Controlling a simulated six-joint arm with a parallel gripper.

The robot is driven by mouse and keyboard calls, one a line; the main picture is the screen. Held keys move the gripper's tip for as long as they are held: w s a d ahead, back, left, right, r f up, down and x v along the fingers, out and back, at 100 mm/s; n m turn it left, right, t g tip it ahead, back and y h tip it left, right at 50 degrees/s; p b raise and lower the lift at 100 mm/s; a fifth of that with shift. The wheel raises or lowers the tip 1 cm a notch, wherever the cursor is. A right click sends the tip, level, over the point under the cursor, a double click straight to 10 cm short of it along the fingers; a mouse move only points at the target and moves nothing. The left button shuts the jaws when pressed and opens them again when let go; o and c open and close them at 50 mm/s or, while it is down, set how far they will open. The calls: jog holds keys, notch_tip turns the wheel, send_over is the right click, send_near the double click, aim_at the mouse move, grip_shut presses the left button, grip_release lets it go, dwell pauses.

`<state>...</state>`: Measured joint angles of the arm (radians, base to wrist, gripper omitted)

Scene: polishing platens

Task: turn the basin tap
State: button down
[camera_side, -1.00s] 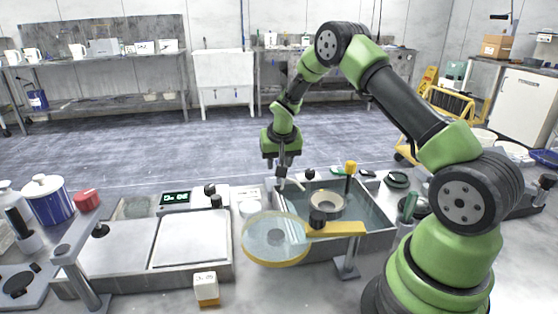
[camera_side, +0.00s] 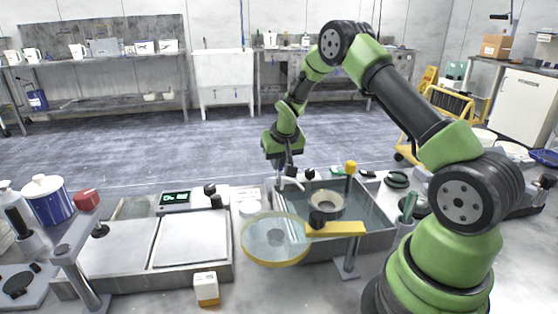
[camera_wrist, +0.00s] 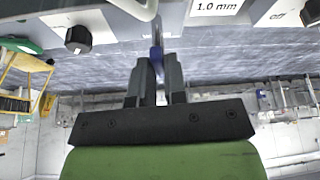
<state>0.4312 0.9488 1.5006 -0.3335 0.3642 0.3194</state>
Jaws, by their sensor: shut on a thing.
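The basin (camera_side: 375,241) is a grey tank in the middle of the bench. The tap (camera_side: 292,184) is a pale bent spout at its back left rim, and a curved grey piece of it shows at the top of the wrist view (camera_wrist: 138,8). My gripper (camera_side: 279,172) is at the tap, pointing down and tilted. In the wrist view the two dark fingers (camera_wrist: 157,76) are shut on a small blue piece, seemingly the tap's lever (camera_wrist: 156,55). Most of the lever is hidden between the fingers.
A round pale disc with a yellow rim (camera_side: 258,256) overhangs the basin's front left. A yellow arm (camera_side: 340,229) and a yellow-topped post (camera_side: 350,168) stand by the basin. A dark knob (camera_wrist: 78,38) and a "1.0 mm" label (camera_wrist: 216,7) are close by in the wrist view.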

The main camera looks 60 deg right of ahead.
jog(key=shift+d+n+t+y, duration=0.1)
jog(key=shift+n+t+y, duration=0.4)
jog(key=shift+n, duration=1.4)
jog(key=c, duration=1.2)
grip_release()
jog(key=shift+o, duration=0.2)
jog(key=v, duration=1)
jog(key=shift+w+d, duration=0.1)
jog(key=shift+d, duration=0.05)
